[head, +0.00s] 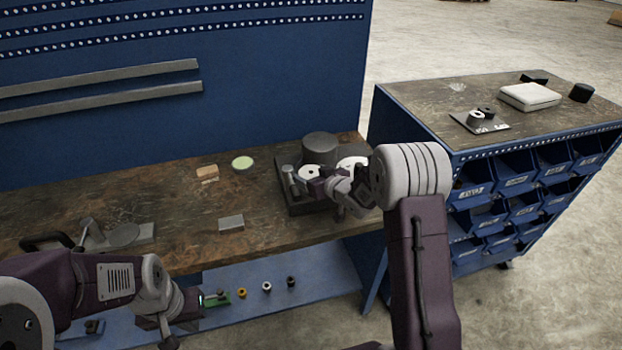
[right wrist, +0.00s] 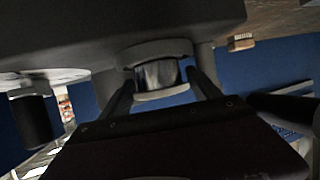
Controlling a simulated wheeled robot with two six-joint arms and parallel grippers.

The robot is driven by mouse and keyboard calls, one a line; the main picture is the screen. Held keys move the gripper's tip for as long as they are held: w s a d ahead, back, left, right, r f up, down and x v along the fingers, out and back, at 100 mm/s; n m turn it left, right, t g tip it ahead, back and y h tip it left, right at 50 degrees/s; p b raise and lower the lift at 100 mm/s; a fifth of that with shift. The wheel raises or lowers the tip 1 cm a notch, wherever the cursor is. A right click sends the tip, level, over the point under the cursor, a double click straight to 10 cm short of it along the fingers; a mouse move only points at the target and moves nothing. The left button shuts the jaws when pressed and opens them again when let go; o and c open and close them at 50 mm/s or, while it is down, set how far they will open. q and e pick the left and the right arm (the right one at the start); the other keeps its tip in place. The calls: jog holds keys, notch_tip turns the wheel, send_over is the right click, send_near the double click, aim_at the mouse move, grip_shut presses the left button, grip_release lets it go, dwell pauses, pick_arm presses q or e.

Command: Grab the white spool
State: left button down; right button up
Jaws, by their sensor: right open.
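A white spool (head: 312,171) with a dark centre hole stands on a dark grey machine (head: 297,203) on the workbench. My right gripper (head: 318,186) is at its near right side. In the right wrist view, a spool with pale flanges and a darker shiny core (right wrist: 158,74) lies between the two fingers of my right gripper (right wrist: 163,85). The fingers are open, one on each side of it; contact is not clear. My left gripper (head: 203,300) is low at the bench's front, by a green piece (head: 217,298); its fingertips are unclear.
A second white disc (head: 352,162) and a grey cylinder (head: 320,148) are on the machine. Small yellow (head: 242,293), white (head: 267,287) and black (head: 291,281) pieces sit on the blue lower shelf. A metal block (head: 231,223) lies on the bench. A cabinet with blue bins (head: 515,180) stands right.

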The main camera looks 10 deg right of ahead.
jog(key=shift+s+r, duration=0.1)
jog(key=shift+s, duration=0.05)
jog(key=shift+c, duration=0.9)
jog(key=c, duration=0.9)
